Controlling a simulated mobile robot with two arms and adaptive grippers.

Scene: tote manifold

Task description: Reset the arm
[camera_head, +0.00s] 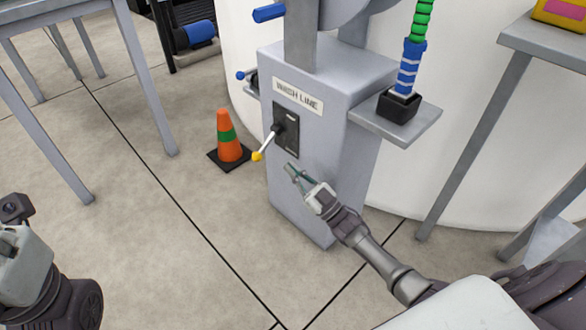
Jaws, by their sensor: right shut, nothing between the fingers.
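My right gripper (296,174) is shut and empty. It is in front of the grey pedestal, just below a black switch panel (287,136) with a yellow-tipped lever (266,145). The lever slants down to the left, and I see a gap between it and the fingers. My right arm (375,255) reaches in from the lower right. At the lower left, part of my left arm (35,275) shows, but its fingertips are not in view.
The grey pedestal (335,175) carries a "WASH LINE" label (298,96) and a side shelf (420,122) with a blue and green column (411,65). An orange cone (229,140) stands left of it. Grey tables (65,12) stand at left and right (545,42). The middle floor is clear.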

